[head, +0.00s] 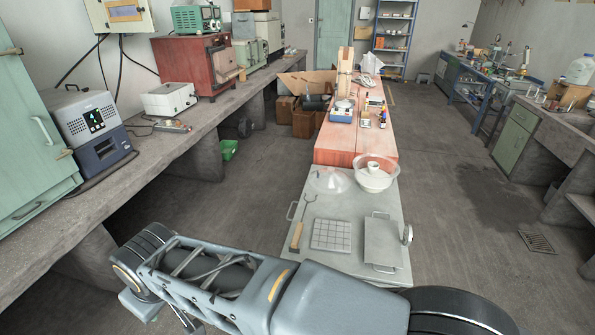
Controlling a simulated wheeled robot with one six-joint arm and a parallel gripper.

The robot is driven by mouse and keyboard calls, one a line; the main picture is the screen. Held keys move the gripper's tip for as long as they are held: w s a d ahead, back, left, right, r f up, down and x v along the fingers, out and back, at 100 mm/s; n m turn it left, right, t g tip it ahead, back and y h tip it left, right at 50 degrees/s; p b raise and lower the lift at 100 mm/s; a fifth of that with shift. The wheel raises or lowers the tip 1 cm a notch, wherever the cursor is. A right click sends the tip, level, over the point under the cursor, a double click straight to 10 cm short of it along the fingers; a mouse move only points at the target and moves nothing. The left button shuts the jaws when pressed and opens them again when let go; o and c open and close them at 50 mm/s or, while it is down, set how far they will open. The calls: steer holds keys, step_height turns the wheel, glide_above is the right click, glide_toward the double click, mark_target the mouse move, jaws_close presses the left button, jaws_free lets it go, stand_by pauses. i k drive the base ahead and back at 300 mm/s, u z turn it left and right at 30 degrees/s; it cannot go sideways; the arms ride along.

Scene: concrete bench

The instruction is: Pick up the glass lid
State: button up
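The glass lid (330,181) looks like a clear, shallow dome with a small knob on top. It lies at the far left of the grey metal table (350,207). Its outline is faint against the table. My arm crosses the bottom of the head view, nearer than the table and well apart from the lid. My gripper is not in view.
A translucent bowl (375,184) holding a small white cup (373,166) stands right of the lid. A reddish bench (338,140) adjoins behind. Open floor (460,215) is at right.

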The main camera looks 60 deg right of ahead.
mark_target(332, 180)
steer(key=i, duration=2.25)
steer(key=z, duration=3.05)
steer(key=i, duration=1.3)
steer(key=z, duration=0.45)
